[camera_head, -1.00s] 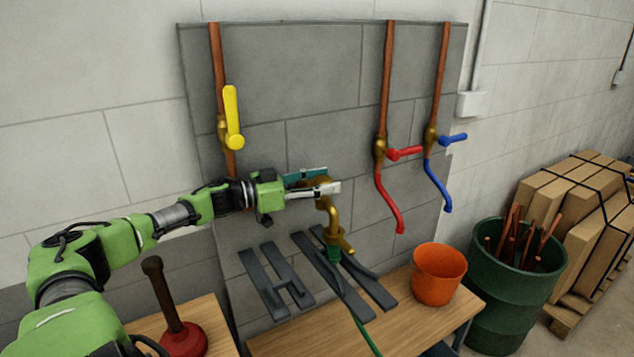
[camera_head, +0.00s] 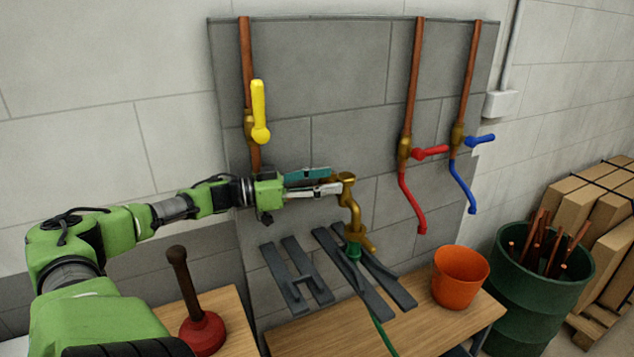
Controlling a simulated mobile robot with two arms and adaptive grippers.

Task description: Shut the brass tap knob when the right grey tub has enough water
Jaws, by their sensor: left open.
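The brass tap (camera_head: 355,212) stands out from the grey wall panel, with its knob (camera_head: 346,178) at the top. A green hose fitting (camera_head: 353,252) is below it. My left gripper (camera_head: 334,181) is open, its fingers pointing right, with the tips just left of the knob; whether they touch it I cannot tell. No grey tub shows in this view, and I see no water. My right gripper is not in view.
Dark grey slatted pieces (camera_head: 291,270) sit below the tap. An orange bucket (camera_head: 460,278) stands on the wooden bench right of them, a plunger (camera_head: 202,332) at left. Red (camera_head: 430,152), blue (camera_head: 481,140) and yellow (camera_head: 259,105) valve handles are on nearby pipes.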

